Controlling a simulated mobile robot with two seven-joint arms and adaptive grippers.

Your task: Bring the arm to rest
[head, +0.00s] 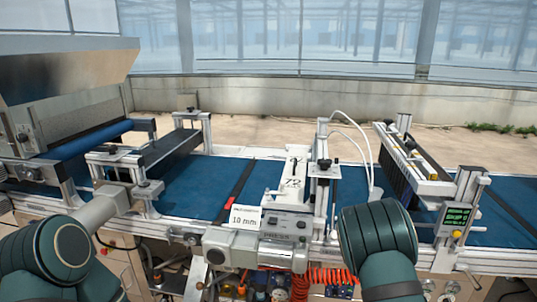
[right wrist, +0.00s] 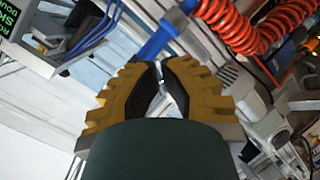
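My right gripper (right wrist: 160,75) shows in the right wrist view, with yellow, stepped fingers and dark inner pads. Its fingertips are close together with only a narrow gap between the pads, and I see no object held there. In the head view my right arm (head: 378,240) is a dark green link at the lower right, in front of the seeder's blue belt (head: 190,190); its gripper is hidden. My left arm (head: 60,255) shows as a dark green joint at the lower left. My left gripper is not in view.
The tray seeder runs across the head view. A white block labelled 72 (head: 293,180), a "10 mm" card (head: 245,216) and a small green display (head: 456,217) are on it. Red coiled hose (head: 325,277) hangs below; it also shows close to the right gripper (right wrist: 245,30).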

